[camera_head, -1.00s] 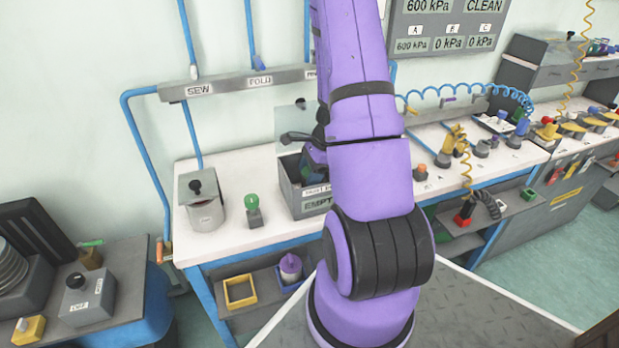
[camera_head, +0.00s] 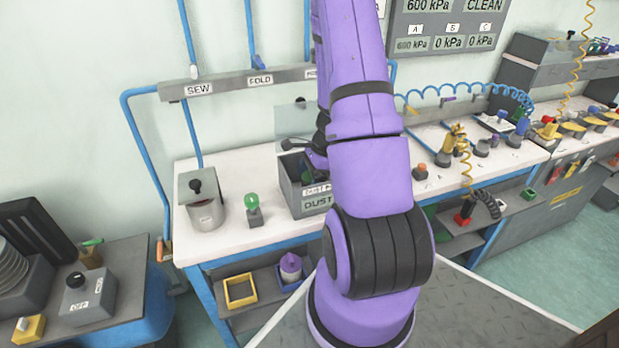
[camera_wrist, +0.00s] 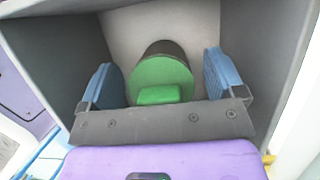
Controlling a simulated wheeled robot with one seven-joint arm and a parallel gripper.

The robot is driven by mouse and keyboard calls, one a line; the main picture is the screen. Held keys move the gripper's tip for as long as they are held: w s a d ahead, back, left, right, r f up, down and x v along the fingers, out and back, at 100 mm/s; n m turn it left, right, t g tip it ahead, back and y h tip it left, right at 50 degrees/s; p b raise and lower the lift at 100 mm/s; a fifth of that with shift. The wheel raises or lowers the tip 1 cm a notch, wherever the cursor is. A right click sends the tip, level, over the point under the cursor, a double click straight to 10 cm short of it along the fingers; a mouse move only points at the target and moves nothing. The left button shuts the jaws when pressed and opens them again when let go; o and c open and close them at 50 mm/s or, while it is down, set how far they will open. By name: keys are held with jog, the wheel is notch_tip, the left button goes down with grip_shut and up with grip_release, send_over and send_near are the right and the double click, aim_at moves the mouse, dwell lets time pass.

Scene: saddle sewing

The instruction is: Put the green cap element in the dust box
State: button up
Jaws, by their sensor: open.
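The dust box (camera_head: 306,207) is a grey open-topped bin on the white bench, its front panel reading DUST. The wrist view looks down into it, with grey side walls (camera_wrist: 48,45) and a pale floor (camera_wrist: 120,20). The green cap element (camera_wrist: 162,76), a green disc with a raised block and a dark body behind it, is inside the box. My gripper (camera_wrist: 162,84) is open, with one blue finger on each side of the cap and visible gaps between. In the head view my arm hides most of the gripper and the cap.
A clear lid panel (camera_head: 296,118) stands upright behind the box. A small stand with a green knob (camera_head: 252,203) and a lidded grey pot (camera_head: 205,208) stand to its left. Bare bench (camera_head: 237,172) lies between. The blue-framed label rail (camera_head: 230,84) runs above.

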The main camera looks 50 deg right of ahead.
jog(key=v, duration=1.2)
jog(key=shift+r, duration=0.15)
dwell(0.7)
